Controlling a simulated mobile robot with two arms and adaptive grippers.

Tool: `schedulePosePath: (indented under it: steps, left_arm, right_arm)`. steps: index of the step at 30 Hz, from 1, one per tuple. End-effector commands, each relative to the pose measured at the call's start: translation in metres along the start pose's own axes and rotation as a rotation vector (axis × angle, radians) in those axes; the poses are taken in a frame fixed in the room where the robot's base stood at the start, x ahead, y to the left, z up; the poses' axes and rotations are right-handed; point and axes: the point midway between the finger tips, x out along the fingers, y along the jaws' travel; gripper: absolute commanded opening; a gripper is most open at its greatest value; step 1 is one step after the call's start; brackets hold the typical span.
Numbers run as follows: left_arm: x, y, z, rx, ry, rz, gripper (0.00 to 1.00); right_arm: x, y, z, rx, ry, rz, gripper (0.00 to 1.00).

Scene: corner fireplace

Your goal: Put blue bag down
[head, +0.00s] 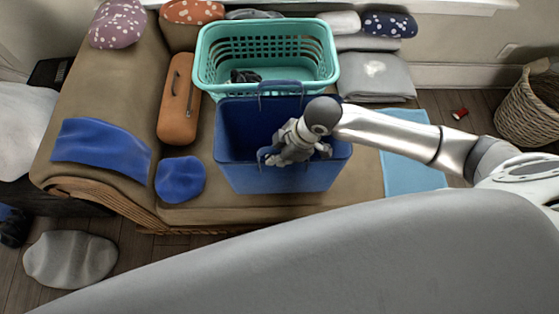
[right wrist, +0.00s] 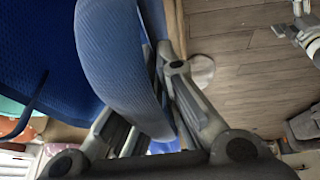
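The blue bag (head: 280,178) is upright, with its open top facing up, over the tan sofa seat (head: 190,214); I cannot tell whether its base touches the seat. Its far handle (head: 281,86) stands up at the back rim. My right gripper (head: 290,153) is at the bag's near side. In the right wrist view its fingers close around the wide blue handle strap (right wrist: 118,55); the strap hides part of one finger. What looks like my left gripper (right wrist: 297,30) shows at the right edge of that view, cut off and small.
A teal basket (head: 266,50) stands right behind the bag. An orange case (head: 179,98) and a blue cushion (head: 180,179) are to its left. A light blue cloth (head: 412,165) and folded grey fabric (head: 377,78) lie to its right. A wicker basket (head: 530,107) is on the floor.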

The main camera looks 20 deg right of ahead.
Motion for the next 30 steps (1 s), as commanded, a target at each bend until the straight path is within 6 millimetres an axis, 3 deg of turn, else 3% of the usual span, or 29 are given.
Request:
schedulePosePath:
  steps: [9, 20, 21, 25, 30]
  left_arm:
    - [-0.004, -0.001, 0.000, -0.001, -0.001, -0.001, 1.00]
    - [-0.003, -0.001, 0.001, -0.001, -0.001, -0.001, 1.00]
    - [-0.003, -0.001, 0.001, -0.001, -0.001, -0.001, 1.00]
    - [-0.003, -0.001, 0.001, -0.001, -0.001, -0.001, 1.00]
    - [-0.003, -0.001, 0.001, -0.001, -0.001, -0.001, 1.00]
  right_arm:
    - [0.028, -0.001, 0.015, -0.002, -0.001, 0.003, 0.00]
    - [0.032, -0.001, 0.016, -0.001, 0.000, 0.003, 0.00]
    - [0.032, -0.002, 0.017, 0.000, -0.002, 0.001, 0.08]
    - [0.032, -0.002, 0.017, 0.000, -0.002, 0.001, 0.25]
    - [0.031, -0.002, 0.017, 0.000, -0.002, 0.001, 0.27]
